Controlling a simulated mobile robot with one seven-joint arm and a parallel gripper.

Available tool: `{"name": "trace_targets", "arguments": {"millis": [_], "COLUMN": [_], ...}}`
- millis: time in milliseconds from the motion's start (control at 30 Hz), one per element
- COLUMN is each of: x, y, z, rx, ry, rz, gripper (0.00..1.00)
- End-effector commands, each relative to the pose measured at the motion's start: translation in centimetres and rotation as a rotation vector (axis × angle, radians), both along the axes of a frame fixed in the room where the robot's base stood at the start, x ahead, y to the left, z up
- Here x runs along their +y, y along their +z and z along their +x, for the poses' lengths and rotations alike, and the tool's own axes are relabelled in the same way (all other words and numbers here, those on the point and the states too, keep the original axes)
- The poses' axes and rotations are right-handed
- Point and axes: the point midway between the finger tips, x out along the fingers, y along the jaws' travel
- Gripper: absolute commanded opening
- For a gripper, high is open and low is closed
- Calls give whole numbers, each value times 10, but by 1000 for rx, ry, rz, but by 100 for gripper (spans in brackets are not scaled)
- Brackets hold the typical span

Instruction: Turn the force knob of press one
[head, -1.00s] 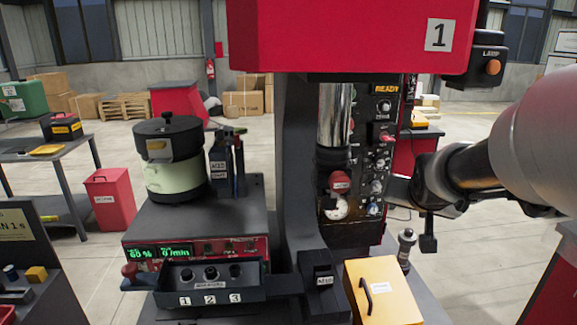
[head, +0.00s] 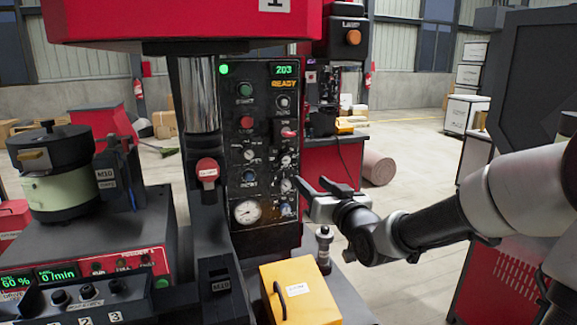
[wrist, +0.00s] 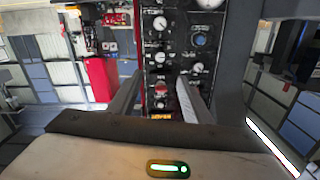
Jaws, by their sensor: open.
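Press one shows as a red head (head: 180,22) over a bright steel ram (head: 200,95). Its black control panel (head: 262,225) carries several small knobs, buttons, a lit READY display and a white gauge (head: 247,212). A knob with a white pointer (head: 283,101) sits high on the panel; more knobs (head: 286,160) sit lower right. Their labels are too small to read, so I cannot tell which is the force knob. My gripper (head: 310,182) is open and empty by the panel's right edge. In the wrist view, panel knobs (wrist: 160,56) show beyond and between its fingers (wrist: 160,80).
A yellow box (head: 310,290) with a black handle stands below the panel. A dark post (head: 324,248) stands beside it. The black-lidded bowl feeder (head: 62,170) is at left. Open floor lies to the right, with a red cabinet (head: 335,165) behind.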

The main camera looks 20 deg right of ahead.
Motion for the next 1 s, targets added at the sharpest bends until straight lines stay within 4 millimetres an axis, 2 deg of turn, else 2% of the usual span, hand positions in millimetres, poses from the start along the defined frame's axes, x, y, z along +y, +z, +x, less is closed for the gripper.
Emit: {"name": "trace_targets", "arguments": {"millis": [167,700,833,1000], "x": [2,5,5,5], "y": [-1,1,1,1], "z": [19,134,154,169], "rx": [-7,-4,-2,-1], "ry": [3,2,2,0], "rz": [1,5,3,2], "gripper": [45,45,45,45]}}
